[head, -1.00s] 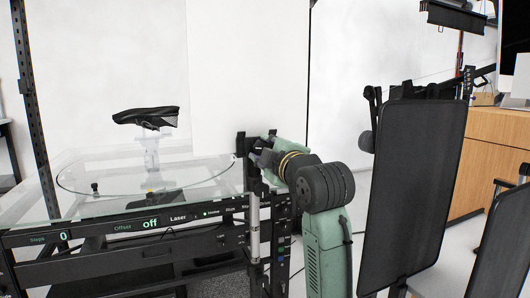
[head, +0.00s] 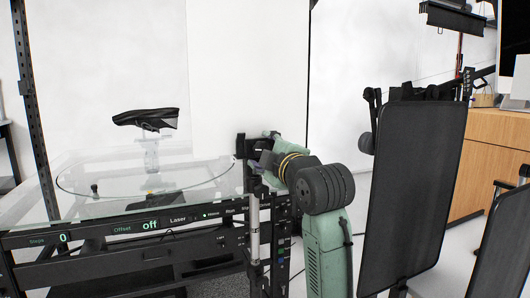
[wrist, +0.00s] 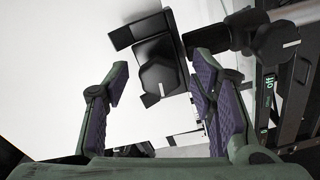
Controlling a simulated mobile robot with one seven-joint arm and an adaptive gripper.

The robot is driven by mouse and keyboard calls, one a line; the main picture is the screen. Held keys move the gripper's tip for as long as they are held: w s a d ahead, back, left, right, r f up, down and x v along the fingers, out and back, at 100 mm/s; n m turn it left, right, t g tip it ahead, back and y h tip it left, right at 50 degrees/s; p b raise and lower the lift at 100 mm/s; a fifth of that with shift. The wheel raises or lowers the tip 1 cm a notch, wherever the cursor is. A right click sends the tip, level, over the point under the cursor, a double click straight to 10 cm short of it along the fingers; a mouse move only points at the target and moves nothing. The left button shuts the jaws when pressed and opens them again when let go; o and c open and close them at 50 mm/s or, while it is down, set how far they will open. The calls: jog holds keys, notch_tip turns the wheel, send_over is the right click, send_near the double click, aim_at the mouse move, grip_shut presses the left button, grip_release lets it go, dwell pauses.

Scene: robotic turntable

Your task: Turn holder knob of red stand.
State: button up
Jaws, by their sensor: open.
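My gripper (wrist: 160,70) is open, with purple-padded fingers on either side of a dark faceted knob (wrist: 160,78) on a black holder bracket (wrist: 128,36). The knob lies between or just beyond the fingertips; I cannot tell whether they touch it. A second round black knob with a white mark (wrist: 276,46) is to the right. In the head view my gripper (head: 262,158) is at the black holder (head: 241,146) atop the upright by the turntable's right corner. No red shows on this holder's stand; a thin reddish pole (head: 459,52) stands far right.
A black chair (head: 415,190) stands right of my arm, before a wooden cabinet (head: 490,150).

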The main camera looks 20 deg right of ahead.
jog(key=s, duration=1.2)
jog(key=shift+d, duration=0.15)
